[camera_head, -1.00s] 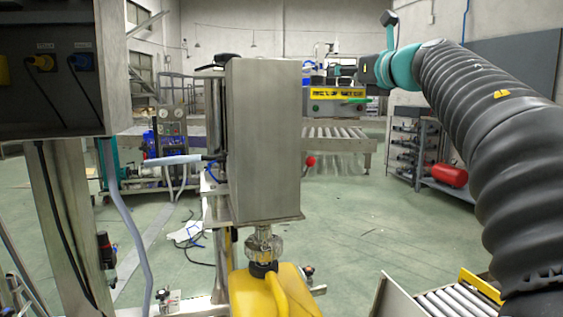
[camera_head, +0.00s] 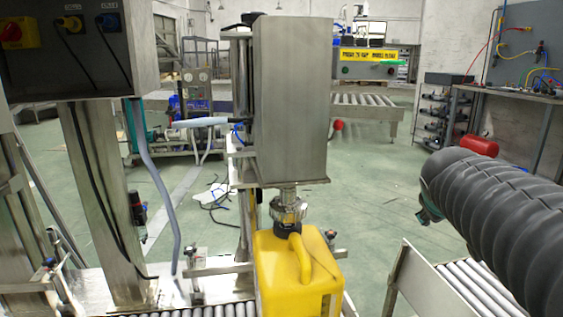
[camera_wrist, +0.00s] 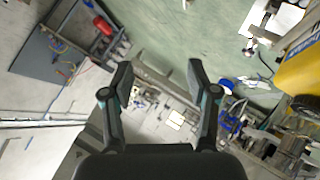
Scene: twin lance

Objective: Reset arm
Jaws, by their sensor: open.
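My gripper (camera_wrist: 160,75) shows in the wrist view with its two black fingers spread apart and nothing between them. In the head view, my arm in its black ribbed sleeve (camera_head: 500,215) comes in from the right edge. The gripper itself is not visible there. In the wrist view, the floor and equipment behind the fingers appear rotated and at a distance.
A roller conveyor (camera_head: 470,285) is below my arm. A shelf with a red tank (camera_head: 478,146) stands behind. Green floor between is open.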

